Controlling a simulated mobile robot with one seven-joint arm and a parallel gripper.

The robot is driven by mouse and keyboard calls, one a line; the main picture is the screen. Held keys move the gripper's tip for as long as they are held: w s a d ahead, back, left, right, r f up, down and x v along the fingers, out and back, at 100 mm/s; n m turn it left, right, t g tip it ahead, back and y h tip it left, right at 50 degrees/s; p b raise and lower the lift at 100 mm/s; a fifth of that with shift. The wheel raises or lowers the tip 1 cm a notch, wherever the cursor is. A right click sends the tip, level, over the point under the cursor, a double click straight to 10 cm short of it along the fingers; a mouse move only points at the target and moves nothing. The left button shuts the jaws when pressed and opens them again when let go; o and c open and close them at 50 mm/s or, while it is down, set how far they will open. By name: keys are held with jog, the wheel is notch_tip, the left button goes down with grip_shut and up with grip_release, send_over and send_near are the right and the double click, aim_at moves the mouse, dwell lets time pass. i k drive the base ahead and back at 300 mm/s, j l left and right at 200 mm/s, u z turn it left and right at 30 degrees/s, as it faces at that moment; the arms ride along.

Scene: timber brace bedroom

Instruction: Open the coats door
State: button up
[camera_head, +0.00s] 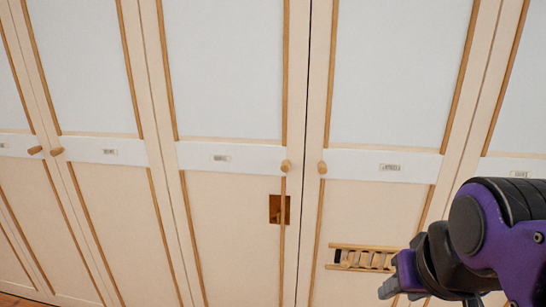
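A row of tall cream wardrobe doors with pale upper panels and wooden strips fills the view. Each white cross band carries a small label too blurred to read, so I cannot tell which door is the coats door. The middle door (228,240) has a round wooden knob (286,167) at its right edge. The door right of it (375,210) has a knob (322,168) at its left edge. Both look closed, with a thin dark seam between them. My gripper (390,287) is at the lower right, in front of the right door and below its knob; its fingertips are partly hidden.
A brown square plate (279,209) sits low on the middle door, behind a wooden strip. A small wooden ladder-like piece (362,258) is on the right door beside my gripper. More knobs (56,151) show at the left. A bit of wooden floor shows bottom left.

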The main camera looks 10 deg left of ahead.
aim_at(230, 80)
jog(key=u, duration=0.85)
